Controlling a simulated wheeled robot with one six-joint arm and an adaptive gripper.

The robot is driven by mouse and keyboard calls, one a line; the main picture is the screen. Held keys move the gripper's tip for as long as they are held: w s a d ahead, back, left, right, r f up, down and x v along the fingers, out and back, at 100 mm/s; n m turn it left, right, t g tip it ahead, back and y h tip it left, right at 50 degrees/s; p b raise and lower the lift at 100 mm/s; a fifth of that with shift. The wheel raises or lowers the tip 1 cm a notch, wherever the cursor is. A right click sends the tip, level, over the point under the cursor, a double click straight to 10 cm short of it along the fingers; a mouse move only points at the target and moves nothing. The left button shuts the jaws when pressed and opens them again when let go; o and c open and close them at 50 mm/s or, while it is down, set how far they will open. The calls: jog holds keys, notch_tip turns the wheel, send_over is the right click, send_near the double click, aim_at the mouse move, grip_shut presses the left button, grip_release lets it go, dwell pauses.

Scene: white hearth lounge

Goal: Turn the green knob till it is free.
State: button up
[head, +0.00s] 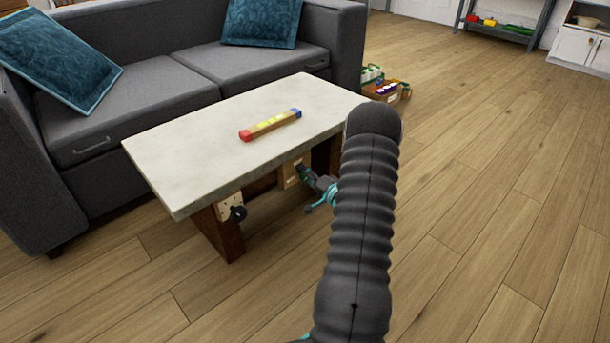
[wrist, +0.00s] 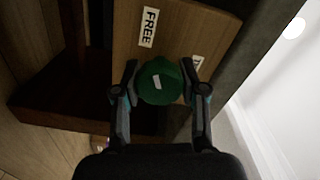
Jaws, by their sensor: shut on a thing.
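The green knob (wrist: 160,92) sits on a wooden panel (wrist: 183,27) and carries a short, slanted white mark. A white label reading FREE (wrist: 149,27) is above it and slightly left in the wrist view. A second white label (wrist: 197,64) is at its upper right, its text mostly hidden. My gripper (wrist: 159,78) is shut on the knob, one finger on each side. In the head view my gripper (head: 306,174) reaches under the tabletop to the panel (head: 291,171), and the knob is too small there to read.
The pale tabletop (head: 200,143) overhangs the panel and bears a coloured bar (head: 270,125). A pale plate with a black knob (head: 236,212) is at the table's left leg. A grey sofa (head: 170,75) stands behind. The wooden floor at right is clear.

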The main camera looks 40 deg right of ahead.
jog(key=shift+n, duration=0.6)
jog(key=o, duration=1.2)
jog(key=shift+c, duration=0.2)
jog(key=shift+s+d, duration=0.1)
jog(key=shift+s, duration=0.35)
jog(key=s, duration=1.1)
jog(key=shift+d, duration=0.35)
